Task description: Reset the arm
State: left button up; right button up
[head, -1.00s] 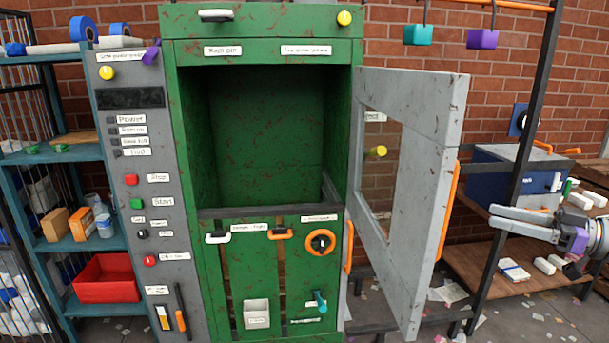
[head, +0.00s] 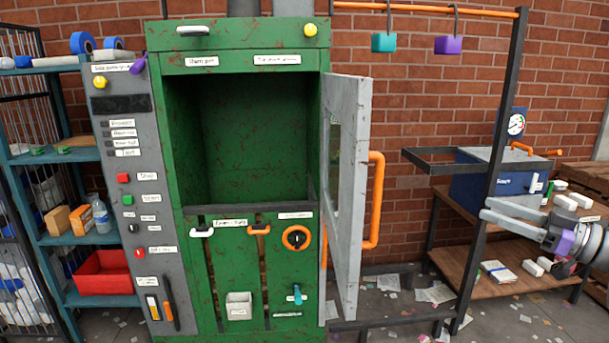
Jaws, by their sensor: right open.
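My right gripper (head: 484,210) comes in from the right edge, its fingers pointing left. It is open and empty, in front of the dark frame post and clear of the door. The green cabinet (head: 238,40) stands in the middle with an empty dark chamber. Its grey door (head: 345,200) is swung open toward me and seen nearly edge-on, with an orange handle (head: 376,200) on its right side. My left gripper is not in view.
A grey control panel (head: 128,185) with buttons adjoins the cabinet's left side. Blue shelves (head: 75,240) hold a red bin (head: 103,278). A wooden bench (head: 520,283) with a blue box (head: 490,180) stands behind my right gripper. Papers litter the floor.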

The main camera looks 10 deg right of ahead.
jog(key=w+a+r+m+t+h, duration=0.3)
jog(key=w+a+t+h, duration=0.25)
jog(key=w, duration=0.25)
jog(key=s+a+f+m+g+h+p, duration=0.1)
jog(key=s+a+f+m+g+h, duration=0.2)
jog(key=f, duration=0.5)
jog(key=s+a+f+m+g+h, duration=0.25)
jog(key=a+f+h, duration=0.2)
jog(key=f, duration=0.25)
jog(key=s+a+f+m+g+h+p, duration=0.15)
jog(key=s+f+m+h, duration=0.25)
jog(key=f, duration=0.4)
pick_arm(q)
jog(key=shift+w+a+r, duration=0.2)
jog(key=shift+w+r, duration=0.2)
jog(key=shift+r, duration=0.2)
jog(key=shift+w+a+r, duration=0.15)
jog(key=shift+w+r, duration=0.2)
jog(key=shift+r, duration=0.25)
pick_arm(e)
jog(key=s+a+f+n+g+y, duration=0.1)
jog(key=s+a+f+g+y, duration=0.1)
jog(key=s+a+f+g, duration=0.2)
jog(key=s+a+f+n+g+y, duration=0.2)
jog(key=s+a+f+g, duration=0.2)
jog(key=s+a+f, duration=0.6)
jog(key=s+f, duration=0.3)
jog(key=f, duration=0.1)
jog(key=shift+s+f+y, duration=0.3)
jog(key=shift+s, duration=0.1)
